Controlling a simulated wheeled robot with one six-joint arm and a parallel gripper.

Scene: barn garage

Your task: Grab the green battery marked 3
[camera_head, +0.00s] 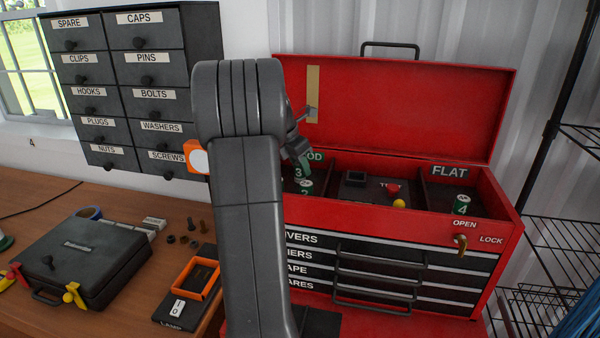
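The green battery marked 3 (298,171) shows in the left compartment of the open red toolbox (400,220), partly hidden by my arm. A green battery marked 2 (305,187) is just below it in the picture. A green battery marked 4 (461,205) stands in the right compartment, labelled FLAT. My gripper (300,148) is at the left compartment, close above the battery marked 3. My arm covers most of it, so I cannot tell whether it touches the battery or how far its fingers are apart.
The toolbox lid (400,105) stands open behind the compartments. The middle compartment holds a red knob (392,188) and a yellow ball-like piece (398,203). A black case (85,258) and an orange tray (197,279) lie on the bench at left. Labelled drawers (130,85) hang behind.

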